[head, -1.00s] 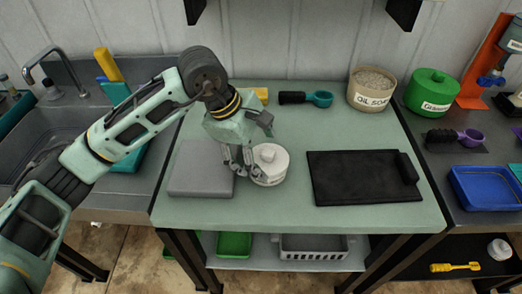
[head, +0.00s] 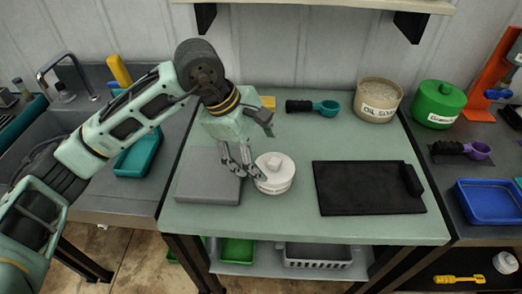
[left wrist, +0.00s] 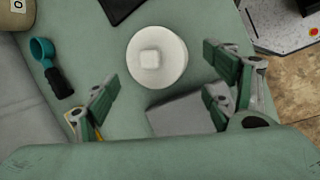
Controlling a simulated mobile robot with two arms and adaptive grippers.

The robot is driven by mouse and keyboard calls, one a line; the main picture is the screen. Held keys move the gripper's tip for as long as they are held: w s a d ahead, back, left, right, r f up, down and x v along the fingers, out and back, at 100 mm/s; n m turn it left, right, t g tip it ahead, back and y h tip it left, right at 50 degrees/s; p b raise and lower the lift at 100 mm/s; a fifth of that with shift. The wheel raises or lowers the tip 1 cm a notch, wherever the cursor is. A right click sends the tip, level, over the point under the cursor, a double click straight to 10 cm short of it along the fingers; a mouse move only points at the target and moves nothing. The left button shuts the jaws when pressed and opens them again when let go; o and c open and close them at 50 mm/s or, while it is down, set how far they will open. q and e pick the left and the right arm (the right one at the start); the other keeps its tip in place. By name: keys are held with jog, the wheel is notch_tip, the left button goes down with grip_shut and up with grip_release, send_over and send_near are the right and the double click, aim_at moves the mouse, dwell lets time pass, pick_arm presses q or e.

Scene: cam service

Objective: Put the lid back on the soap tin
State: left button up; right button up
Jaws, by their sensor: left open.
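A white round lid (head: 274,167) with a square knob on top lies on the green table (head: 290,222), right of a flat grey slab. The soap tin (head: 377,103), a tan round tub lettered "OIL SOAP", stands open at the back right with pale contents showing. My left gripper (head: 243,172) is open and empty, pointing down just left of the lid in the head view. In the left wrist view, the lid (left wrist: 157,60) shows beyond the spread fingers (left wrist: 160,88). Contact with the lid cannot be told. My right gripper is not in view.
The grey slab (head: 208,183) lies under and left of my gripper. A black board (head: 365,188) lies to the right. A teal scoop (head: 328,108) lies at the back. A green lidded tub (head: 437,106) stands right of the tin. A shelf (head: 320,5) overhangs the wall.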

pick_arm(q)
jog(key=shift+p+v, duration=0.35)
jog(key=shift+v, duration=0.8)
